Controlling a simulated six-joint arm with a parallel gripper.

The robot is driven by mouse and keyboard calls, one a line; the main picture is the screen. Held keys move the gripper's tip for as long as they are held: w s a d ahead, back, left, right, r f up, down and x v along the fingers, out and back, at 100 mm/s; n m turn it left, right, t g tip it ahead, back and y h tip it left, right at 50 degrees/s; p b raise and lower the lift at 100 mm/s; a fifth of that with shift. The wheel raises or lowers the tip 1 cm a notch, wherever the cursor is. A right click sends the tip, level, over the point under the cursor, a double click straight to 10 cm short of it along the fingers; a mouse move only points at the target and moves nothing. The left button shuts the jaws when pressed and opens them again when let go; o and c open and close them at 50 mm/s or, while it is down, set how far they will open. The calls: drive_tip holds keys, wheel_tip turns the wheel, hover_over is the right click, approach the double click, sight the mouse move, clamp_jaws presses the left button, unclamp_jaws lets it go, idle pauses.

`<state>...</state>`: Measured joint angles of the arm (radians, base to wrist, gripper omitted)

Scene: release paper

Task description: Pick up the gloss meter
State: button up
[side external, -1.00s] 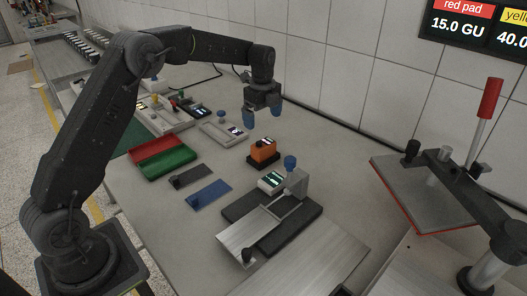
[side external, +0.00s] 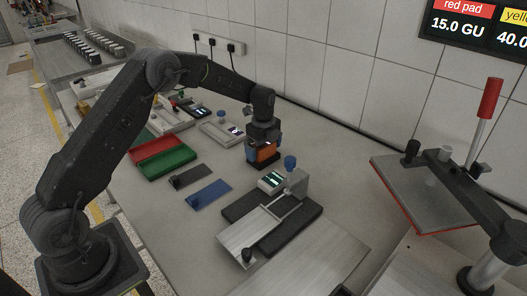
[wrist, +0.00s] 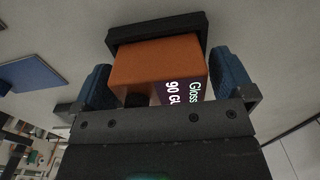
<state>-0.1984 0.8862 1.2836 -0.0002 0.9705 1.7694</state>
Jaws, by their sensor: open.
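The gloss meter (side external: 265,153) is an orange box on a black base, standing on the bench near its middle. In the wrist view the gloss meter (wrist: 150,70) lies between my two blue fingertips, and its dark display shows "Gloss" and "90 GU". My gripper (side external: 263,142) is over the meter, pointing down, with its fingers on either side of the orange body. The fingers are open in the wrist view, where my gripper (wrist: 160,85) has small gaps to the meter's sides. The top of the meter is partly hidden by the gripper in the side view.
A grey device with a lit display and blue knob (side external: 291,163) stands just in front of the meter. A blue pad (side external: 208,193), a dark pad (side external: 190,176) and red and green trays (side external: 165,158) lie to the left. The tiled wall is behind.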

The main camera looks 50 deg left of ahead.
drive_tip(key=shift+c, duration=0.5)
drive_tip(key=shift+r, duration=0.1)
drive_tip(key=c, duration=0.9)
